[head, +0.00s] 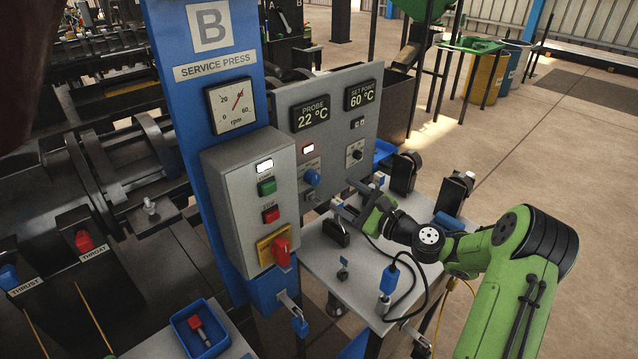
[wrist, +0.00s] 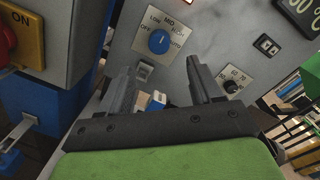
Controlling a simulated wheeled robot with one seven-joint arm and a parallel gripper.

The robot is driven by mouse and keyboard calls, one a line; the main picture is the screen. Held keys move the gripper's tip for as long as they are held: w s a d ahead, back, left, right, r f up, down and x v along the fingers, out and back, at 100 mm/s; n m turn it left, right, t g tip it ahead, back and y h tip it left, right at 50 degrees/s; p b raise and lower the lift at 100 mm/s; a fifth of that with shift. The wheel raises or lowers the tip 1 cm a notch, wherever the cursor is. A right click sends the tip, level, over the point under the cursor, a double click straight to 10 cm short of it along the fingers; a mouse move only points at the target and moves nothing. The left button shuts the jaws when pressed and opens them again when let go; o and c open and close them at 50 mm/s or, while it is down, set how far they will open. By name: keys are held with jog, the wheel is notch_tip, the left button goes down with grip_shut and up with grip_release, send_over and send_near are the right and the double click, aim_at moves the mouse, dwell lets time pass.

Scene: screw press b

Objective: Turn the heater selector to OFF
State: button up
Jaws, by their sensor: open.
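The heater selector (wrist: 159,41) is a round blue knob on a pale label plate marked OFF, LOW, MID, HIGH and AUTO. OFF is at the plate's left and AUTO at its right. A small light mark shows on the knob, but I cannot tell surely which label it points to. In the head view the selector (head: 312,177) sits on the grey panel below a lit indicator. My gripper (head: 345,196) is open and empty, in front of the panel, to the right of and below the knob. In the wrist view its two fingers (wrist: 161,72) point at the panel, apart from the knob.
A smaller black dial (wrist: 231,86) is right of the selector, and a small switch (wrist: 145,71) is below it. The control box (head: 267,188) with green and red buttons and a red rotary switch stands left. The bench (head: 345,268) below holds several black fixtures and a cable.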

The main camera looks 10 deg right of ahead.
aim_at(317, 180)
jog(key=x, duration=0.9)
jog(key=shift+w+a, duration=0.2)
jog(key=shift+w, duration=0.05)
jog(key=shift+c, duration=0.3)
jog(key=c, duration=1)
